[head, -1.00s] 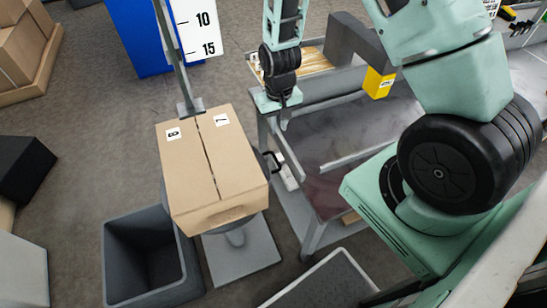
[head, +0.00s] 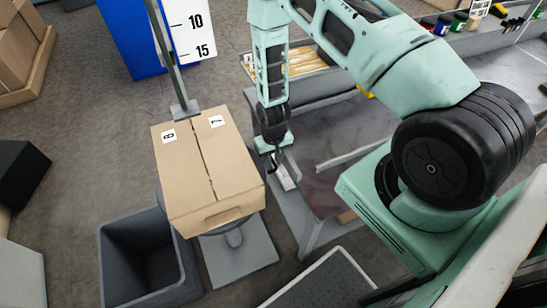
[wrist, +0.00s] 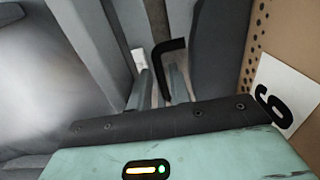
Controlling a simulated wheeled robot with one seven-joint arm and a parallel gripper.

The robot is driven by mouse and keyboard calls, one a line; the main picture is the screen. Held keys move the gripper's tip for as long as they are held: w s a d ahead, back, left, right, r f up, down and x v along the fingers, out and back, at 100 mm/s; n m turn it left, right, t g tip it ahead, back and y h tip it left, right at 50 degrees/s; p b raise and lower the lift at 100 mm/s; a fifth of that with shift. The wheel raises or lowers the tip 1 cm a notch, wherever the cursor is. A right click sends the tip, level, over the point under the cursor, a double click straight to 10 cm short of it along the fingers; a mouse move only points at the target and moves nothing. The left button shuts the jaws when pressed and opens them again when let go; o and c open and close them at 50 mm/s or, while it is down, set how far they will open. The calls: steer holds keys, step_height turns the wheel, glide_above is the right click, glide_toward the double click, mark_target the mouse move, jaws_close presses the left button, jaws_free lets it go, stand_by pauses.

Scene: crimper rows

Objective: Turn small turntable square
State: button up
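A brown carton (head: 207,172) with two numbered labels on top sits on the small turntable, skewed relative to the grey base plate (head: 246,258). The carton hides most of the turntable; part of its pedestal (head: 234,236) shows below. A thin black bent handle (wrist: 158,66) shows in the wrist view, left of the carton's side (wrist: 268,55), which bears another numbered label (wrist: 285,95). My gripper (wrist: 159,80) points down beside the carton's right side, its two fingers apart on either side of the handle. In the head view my gripper (head: 276,160) partly hides the handle.
A grey open bin (head: 148,262) stands left of the base plate. A workbench (head: 345,150) stands close to the right of my gripper. A grey post (head: 170,60) rises behind the carton.

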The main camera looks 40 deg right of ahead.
jaws_close()
steer(key=shift+s, duration=0.1)
